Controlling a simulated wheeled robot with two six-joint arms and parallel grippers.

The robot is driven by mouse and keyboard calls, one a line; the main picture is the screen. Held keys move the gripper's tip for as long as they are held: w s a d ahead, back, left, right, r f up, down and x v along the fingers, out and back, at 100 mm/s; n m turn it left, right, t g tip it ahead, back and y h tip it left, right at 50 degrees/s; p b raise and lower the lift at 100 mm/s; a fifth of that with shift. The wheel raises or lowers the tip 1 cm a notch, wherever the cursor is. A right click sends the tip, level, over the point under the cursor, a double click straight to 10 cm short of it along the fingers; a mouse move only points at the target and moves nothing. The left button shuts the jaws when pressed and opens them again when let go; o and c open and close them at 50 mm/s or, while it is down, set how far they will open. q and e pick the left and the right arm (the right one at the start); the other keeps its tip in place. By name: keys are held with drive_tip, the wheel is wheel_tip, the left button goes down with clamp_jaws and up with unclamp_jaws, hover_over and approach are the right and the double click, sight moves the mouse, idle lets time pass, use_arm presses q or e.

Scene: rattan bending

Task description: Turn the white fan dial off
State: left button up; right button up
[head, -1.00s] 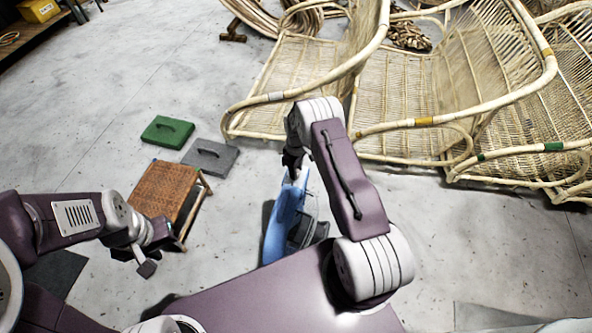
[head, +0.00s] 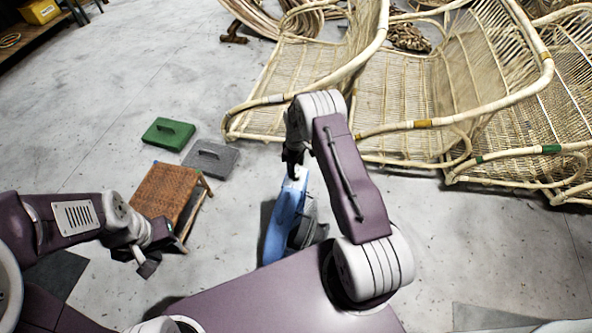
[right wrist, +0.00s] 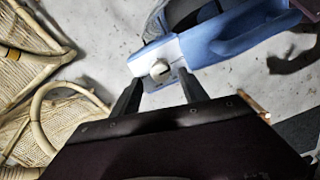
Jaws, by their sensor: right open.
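The fan (head: 280,225) has a blue body and stands on the floor just beyond my base. In the right wrist view its blue body (right wrist: 235,32) ends in a white panel that carries the round white dial (right wrist: 160,69). The dial has a raised grip; its exact setting is hard to read. My right gripper (head: 291,168) is above the white end of the fan. In the right wrist view its open fingers (right wrist: 159,82) are on either side of the dial, with no clear contact. My left gripper (head: 147,265) hangs away from the fan at left, its jaws too small to judge.
A woven stool (head: 166,190) stands left of the fan. Green (head: 168,133) and grey (head: 211,160) handled blocks lie behind it. Rattan chairs (head: 400,100) fill the back and right. Bare floor lies between the stool and the fan.

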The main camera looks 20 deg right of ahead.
wheel_tip(320, 180, up, 5)
drive_tip(key=shift+r+p, duration=0.1)
drive_tip(key=shift+p, duration=0.35)
drive_tip(key=shift+a, duration=0.1)
wheel_tip(320, 180, up, 11)
drive_tip(key=t, duration=0.2)
hover_over(296, 174)
drive_tip(key=w+a, duration=0.2)
drive_tip(key=w, duration=0.1)
drive_tip(key=s+a+r, duration=0.3)
drive_tip(key=s+r, duration=0.2)
drive_tip(key=r, duration=0.3)
drive_tip(key=s+a+f+m, duration=0.15)
drive_tip(key=s+m, duration=0.65)
drive_tip(key=s, duration=1.3)
wheel_tip(296, 174, up, 19)
drive_tip(key=p, duration=2)
drive_tip(key=shift+w+a+r+n+g, duration=0.2)
drive_tip(key=shift+a+n+g, duration=0.1)
drive_tip(key=shift+g, duration=0.1)
